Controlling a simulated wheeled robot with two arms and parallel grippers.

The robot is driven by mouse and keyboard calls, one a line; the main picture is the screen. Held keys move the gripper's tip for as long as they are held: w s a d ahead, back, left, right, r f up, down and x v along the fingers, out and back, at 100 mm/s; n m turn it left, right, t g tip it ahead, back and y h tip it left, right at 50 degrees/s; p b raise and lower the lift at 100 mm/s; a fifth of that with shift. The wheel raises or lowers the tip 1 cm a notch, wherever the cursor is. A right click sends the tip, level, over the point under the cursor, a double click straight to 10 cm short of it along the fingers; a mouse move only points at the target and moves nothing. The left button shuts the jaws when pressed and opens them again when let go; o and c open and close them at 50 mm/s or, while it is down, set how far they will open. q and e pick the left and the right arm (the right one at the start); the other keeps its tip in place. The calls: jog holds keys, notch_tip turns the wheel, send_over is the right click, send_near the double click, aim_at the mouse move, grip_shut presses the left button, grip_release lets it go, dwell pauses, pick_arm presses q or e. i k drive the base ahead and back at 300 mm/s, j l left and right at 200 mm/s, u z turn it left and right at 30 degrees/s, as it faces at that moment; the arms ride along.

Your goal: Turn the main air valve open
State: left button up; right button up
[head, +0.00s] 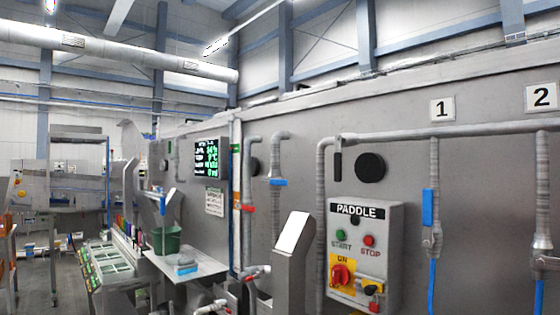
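No label in the head view names the main air valve, so I cannot tell which fitting it is. A red-ended fitting (258,271) sits lower down, beside the grey post. Neither of my grippers shows.
A grey PADDLE control box (362,258) has START and STOP buttons and a red-yellow rotary switch (341,275). A grey post with a slanted white top (294,232) stands in front of the wall. A green bucket (166,241) is by a metal shelf (205,268). Floor shows at far left.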

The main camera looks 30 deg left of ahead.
aim_at(338, 154)
jog(key=u, duration=0.75)
jog(key=z, duration=0.8)
jog(key=j+z, duration=0.8)
jog(key=j, duration=0.2)
jog(key=j+z, duration=0.4)
